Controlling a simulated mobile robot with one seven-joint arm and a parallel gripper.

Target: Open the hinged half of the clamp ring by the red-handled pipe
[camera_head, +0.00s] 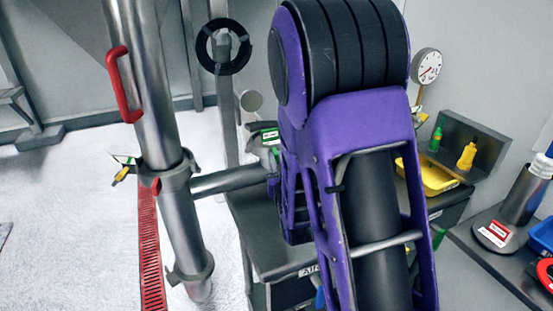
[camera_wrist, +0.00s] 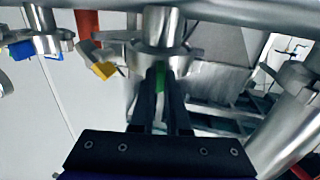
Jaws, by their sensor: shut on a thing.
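In the wrist view, a metal clamp ring (camera_wrist: 157,58) surrounds a short pipe stub below a long pipe. A yellow-tipped lever (camera_wrist: 104,69) sticks out to its left. My gripper (camera_wrist: 160,78) reaches the near side of this ring, its black fingers shut on a small green part there. The fingers hide most of that part. In the head view, the steel pipe with the red handle (camera_head: 122,84) stands at left, and a side pipe (camera_head: 230,179) runs right from it. My purple arm covers the side pipe's right end and my fingertips there.
A collar (camera_head: 176,176) sits on the red-handled pipe. A black handwheel (camera_head: 222,46) stands behind. At right are a pressure gauge (camera_head: 426,67), a yellow tray (camera_head: 428,176) and a shelf with bottles. In the wrist view, another ring with a blue part (camera_wrist: 22,50) is at left.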

